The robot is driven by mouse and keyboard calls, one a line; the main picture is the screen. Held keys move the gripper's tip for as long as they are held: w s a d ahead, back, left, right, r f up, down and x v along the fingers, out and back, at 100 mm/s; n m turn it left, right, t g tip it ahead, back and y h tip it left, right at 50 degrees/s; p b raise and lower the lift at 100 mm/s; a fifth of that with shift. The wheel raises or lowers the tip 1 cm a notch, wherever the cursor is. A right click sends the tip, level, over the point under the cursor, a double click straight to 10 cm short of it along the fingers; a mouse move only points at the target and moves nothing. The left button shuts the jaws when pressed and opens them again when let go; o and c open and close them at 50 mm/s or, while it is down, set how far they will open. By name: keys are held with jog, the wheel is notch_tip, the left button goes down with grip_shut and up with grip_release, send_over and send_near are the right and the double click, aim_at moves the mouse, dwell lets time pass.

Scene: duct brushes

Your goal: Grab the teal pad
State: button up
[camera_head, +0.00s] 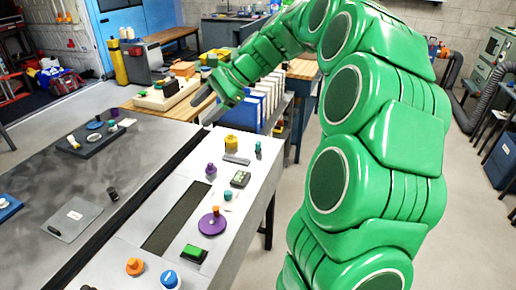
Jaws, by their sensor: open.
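I cannot tell which thing is the teal pad. Small teal-topped items stand on the pale right strip of the bench: one (258,148) near the far right edge and one (228,195) nearer, on a light base. Another small teal piece (112,124) is on the dark tray at the far left. My gripper (206,104), at the end of my green arm, is open, above the far end of the bench and apart from these items. It appears empty.
Blue-white binders (250,108) stand beyond. The middle left surface is mostly clear.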

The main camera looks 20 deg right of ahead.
jog(key=w+d+f+m+t+y, duration=0.1)
jog(key=w+d+f+m+t, duration=0.2)
jog(key=w+d+m, duration=0.7)
jog(key=m+t+h, duration=0.1)
jog(key=m+t, duration=0.2)
jog(key=t, duration=0.1)
send_over(260, 144)
jog(key=s+d, duration=0.3)
notch_tip(260, 144, down, 5)
notch_tip(260, 144, down, 22)
jog(key=shift+w+d+f, duration=0.1)
jog(key=shift+f, duration=0.1)
jog(key=shift+w+a+f, duration=0.25)
jog(key=shift+f, duration=0.1)
jog(key=shift+x, duration=3.5)
jog(key=shift+d, duration=0.1)
jog(key=c, duration=1)
jog(key=shift+c, duration=0.2)
